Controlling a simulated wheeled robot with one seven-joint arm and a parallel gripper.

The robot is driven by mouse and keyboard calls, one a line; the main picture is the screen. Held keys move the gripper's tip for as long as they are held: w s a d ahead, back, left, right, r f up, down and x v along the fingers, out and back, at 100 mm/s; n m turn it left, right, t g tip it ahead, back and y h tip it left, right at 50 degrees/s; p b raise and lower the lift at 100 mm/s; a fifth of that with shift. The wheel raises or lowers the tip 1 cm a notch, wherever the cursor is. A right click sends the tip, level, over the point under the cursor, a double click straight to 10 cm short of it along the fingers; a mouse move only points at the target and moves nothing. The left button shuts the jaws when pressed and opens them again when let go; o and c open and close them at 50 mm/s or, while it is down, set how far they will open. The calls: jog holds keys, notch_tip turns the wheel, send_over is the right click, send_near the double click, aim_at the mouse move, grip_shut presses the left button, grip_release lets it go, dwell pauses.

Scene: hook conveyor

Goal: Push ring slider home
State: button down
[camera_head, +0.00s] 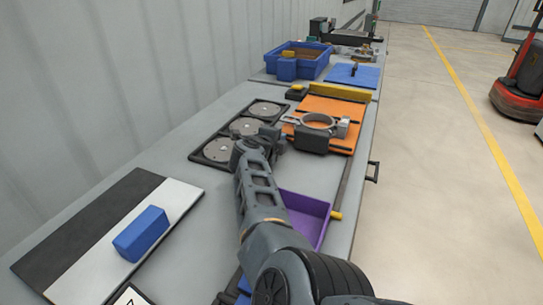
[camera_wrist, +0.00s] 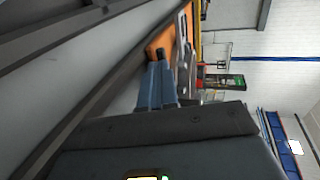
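The ring fixture (camera_head: 318,121) is a pale metal ring on an orange plate (camera_head: 335,106) on the bench. A dark block (camera_head: 311,139) sits at the ring's near side, and a small grey block (camera_head: 342,127) is at its right. I cannot tell which part is the slider. My gripper (camera_head: 284,139) is low over the bench, just left of the dark block; contact is unclear. In the wrist view my gripper's blue-grey fingers (camera_wrist: 160,84) lie close together, with nothing visible between them. The orange plate (camera_wrist: 162,40) shows beyond them, and the ring is seen edge-on.
A black tray (camera_head: 203,138) with round metal discs lies left of my gripper. A purple bin (camera_head: 309,207) is partly behind my arm. A blue block (camera_head: 142,233) rests on a black-and-white board at near left. A blue bin (camera_head: 314,64) stands farther back beside the wall.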

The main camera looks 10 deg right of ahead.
aim_at(287, 132)
jog(key=b+x, duration=0.2)
jog(key=r+b+x, duration=0.1)
jog(key=x, duration=0.1)
jog(key=shift+w+d+b, duration=0.35)
jog(key=shift+w+b, duration=0.05)
jog(key=shift+w, duration=0.05)
jog(key=shift+w+d+r+b, duration=0.1)
jog(key=shift+w+d+b, duration=0.2)
jog(key=shift+w+b, duration=0.1)
jog(key=shift+d+r, duration=0.15)
jog(key=shift+r, duration=0.1)
